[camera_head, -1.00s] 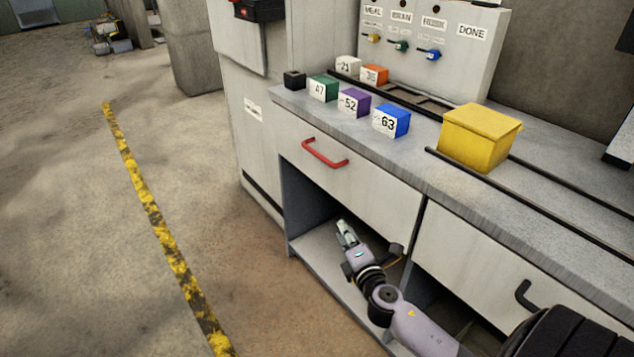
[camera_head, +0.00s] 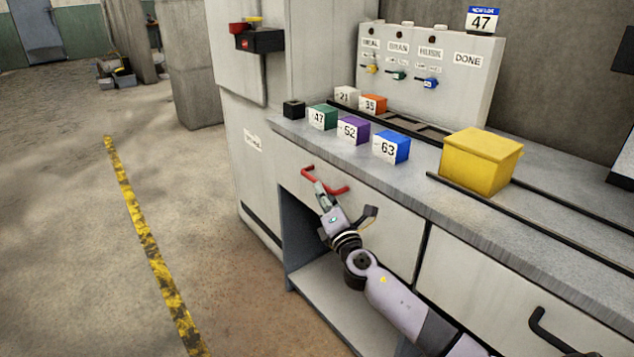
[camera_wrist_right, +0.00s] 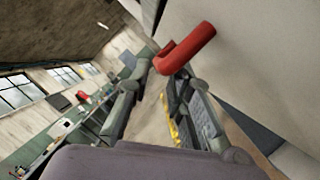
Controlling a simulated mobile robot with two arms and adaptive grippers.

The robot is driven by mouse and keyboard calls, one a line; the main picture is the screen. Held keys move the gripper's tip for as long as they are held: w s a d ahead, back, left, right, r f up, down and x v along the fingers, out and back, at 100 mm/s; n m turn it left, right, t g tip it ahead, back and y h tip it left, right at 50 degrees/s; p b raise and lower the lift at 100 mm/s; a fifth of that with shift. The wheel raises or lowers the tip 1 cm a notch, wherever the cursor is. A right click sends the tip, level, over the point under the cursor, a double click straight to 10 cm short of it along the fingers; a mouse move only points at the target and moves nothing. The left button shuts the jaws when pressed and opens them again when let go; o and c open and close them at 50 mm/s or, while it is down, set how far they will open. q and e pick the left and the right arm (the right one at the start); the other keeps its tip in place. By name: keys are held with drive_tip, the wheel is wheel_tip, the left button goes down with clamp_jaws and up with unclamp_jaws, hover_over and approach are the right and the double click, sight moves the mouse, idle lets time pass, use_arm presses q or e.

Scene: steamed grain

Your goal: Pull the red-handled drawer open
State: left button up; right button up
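The red handle (camera_head: 325,181) is on the pale front of the drawer (camera_head: 385,222), under the counter's left part. The drawer front looks flush with the cabinet. My right gripper (camera_head: 320,193) is at the handle, its fingertips overlapping the bar in the head view. In the right wrist view the red handle (camera_wrist_right: 187,48) reaches in near the fingertips, closest to the right finger. The right gripper (camera_wrist_right: 155,80) has its fingers spread apart there, and I cannot tell whether they touch the bar. My left gripper is not in view.
A second drawer with a black handle (camera_head: 550,333) is at the right. Numbered blocks, such as the blue one (camera_head: 391,146), and a yellow bin (camera_head: 480,162) stand on the counter (camera_head: 420,200). An open shelf space is below the drawer. The floor at left is clear.

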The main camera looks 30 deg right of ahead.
drive_tip(key=x, duration=0.4)
drive_tip(key=shift+w, duration=0.4)
drive_tip(key=shift+c, duration=0.6)
clamp_jaws()
